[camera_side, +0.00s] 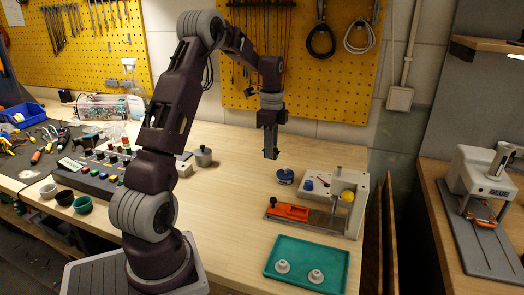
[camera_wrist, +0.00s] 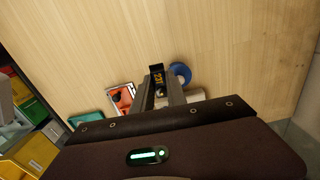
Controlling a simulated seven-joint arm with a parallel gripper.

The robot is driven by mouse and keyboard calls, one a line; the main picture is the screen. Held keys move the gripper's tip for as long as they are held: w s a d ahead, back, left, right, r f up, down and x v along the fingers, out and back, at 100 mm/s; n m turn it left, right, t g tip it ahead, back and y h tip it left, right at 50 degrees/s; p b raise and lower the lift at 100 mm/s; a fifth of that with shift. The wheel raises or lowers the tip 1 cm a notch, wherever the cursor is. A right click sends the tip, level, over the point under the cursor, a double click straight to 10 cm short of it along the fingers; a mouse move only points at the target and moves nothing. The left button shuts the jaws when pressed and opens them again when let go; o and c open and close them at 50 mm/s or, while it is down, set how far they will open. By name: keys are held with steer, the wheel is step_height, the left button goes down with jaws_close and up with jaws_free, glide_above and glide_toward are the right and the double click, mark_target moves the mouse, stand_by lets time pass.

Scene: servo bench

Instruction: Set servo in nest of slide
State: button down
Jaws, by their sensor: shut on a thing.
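My gripper (camera_side: 270,154) hangs pointing down above the bench, behind and left of the fixture. In the wrist view my gripper (camera_wrist: 158,84) is shut on a dark servo with yellow markings (camera_wrist: 157,76). In the side view the servo cannot be told apart from the dark fingers. The slide (camera_side: 290,212), with an orange-red block, lies at the front left of the white fixture (camera_side: 335,190). It also shows in the wrist view as a red piece (camera_wrist: 122,98), left of the fingers. The inside of the nest is too small to make out.
A blue-topped round container (camera_side: 285,176) stands between my gripper and the fixture. A teal tray (camera_side: 335,259) with two pale round pieces lies in front. The bench behind the container is clear.

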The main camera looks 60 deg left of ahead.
steer(key=d, duration=0.5)
steer(key=d+f, duration=0.1)
steer(key=d, duration=0.5)
steer(key=d+f, duration=0.1)
steer(key=d, duration=0.5)
steer(key=shift+s+f, duration=0.1)
steer(key=shift+f, duration=2.1)
steer(key=shift+f, duration=0.85)
steer(key=c, duration=1.3)
jaws_free()
steer(key=shift+o, duration=0.2)
step_height(320, 180, up, 7)
